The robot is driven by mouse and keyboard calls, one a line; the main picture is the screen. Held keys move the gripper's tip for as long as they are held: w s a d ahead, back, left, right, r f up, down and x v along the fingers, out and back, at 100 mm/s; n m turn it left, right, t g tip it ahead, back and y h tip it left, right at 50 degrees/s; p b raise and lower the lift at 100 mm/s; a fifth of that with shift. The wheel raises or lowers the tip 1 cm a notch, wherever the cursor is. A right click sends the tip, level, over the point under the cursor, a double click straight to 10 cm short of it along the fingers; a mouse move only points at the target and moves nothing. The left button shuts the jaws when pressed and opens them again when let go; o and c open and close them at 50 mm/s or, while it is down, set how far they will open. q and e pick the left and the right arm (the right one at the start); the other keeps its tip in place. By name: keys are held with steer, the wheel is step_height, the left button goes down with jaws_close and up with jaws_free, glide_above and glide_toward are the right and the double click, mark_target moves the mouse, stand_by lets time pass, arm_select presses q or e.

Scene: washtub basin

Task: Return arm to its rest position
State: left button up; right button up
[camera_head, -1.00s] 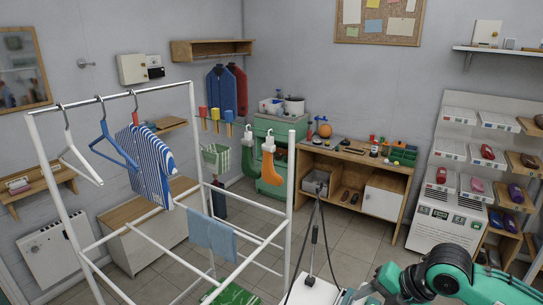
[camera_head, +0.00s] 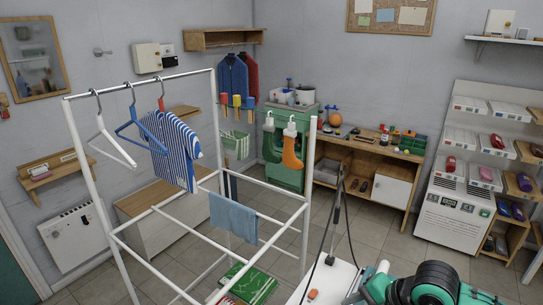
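My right arm (camera_head: 430,284), teal and black, is folded low at the bottom right edge of the head view. Its gripper is not clearly visible. My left arm and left gripper are not in the picture. The white drying rack (camera_head: 142,82) stands at the left. A white hanger (camera_head: 112,142), a blue hanger (camera_head: 140,125) and a striped blue shirt (camera_head: 172,150) hang from its top bar. A light blue cloth (camera_head: 233,215) hangs over a lower bar.
A wooden shelf unit (camera_head: 340,152) and a shoe rack (camera_head: 460,190) stand farther back. Tiled floor (camera_head: 395,245) is free between them.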

steer(key=s+a+f+m+t+h, duration=0.1)
steer(key=s+a+f+m, duration=0.3)
steer(key=s+f+m, duration=0.55)
steer(key=s+d+f+m+g+h, duration=0.1)
steer(key=s+d+f+m+h, duration=0.2)
steer(key=s+m, duration=0.4)
steer(key=s+d+f+m+g+h, duration=0.1)
steer(key=s+d+f+m, duration=0.1)
steer(key=s+d+m, duration=0.45)
step_height(320, 180, down, 30)
steer(key=w+a+m, duration=0.1)
steer(key=w+a, duration=0.1)
steer(key=s+d+f+g, duration=0.2)
steer(key=s+d+f, duration=0.1)
steer(key=s+f, duration=1.5)
step_height(320, 180, down, 2)
steer(key=shift+s+f+h, duration=0.1)
steer(key=shift+s+h, duration=0.2)
steer(key=shift+s, duration=0.05)
steer(key=shift+s+d+f, duration=0.1)
steer(key=shift+s+f, duration=0.05)
steer(key=shift+s, duration=0.35)
steer(key=shift+c, duration=0.2)
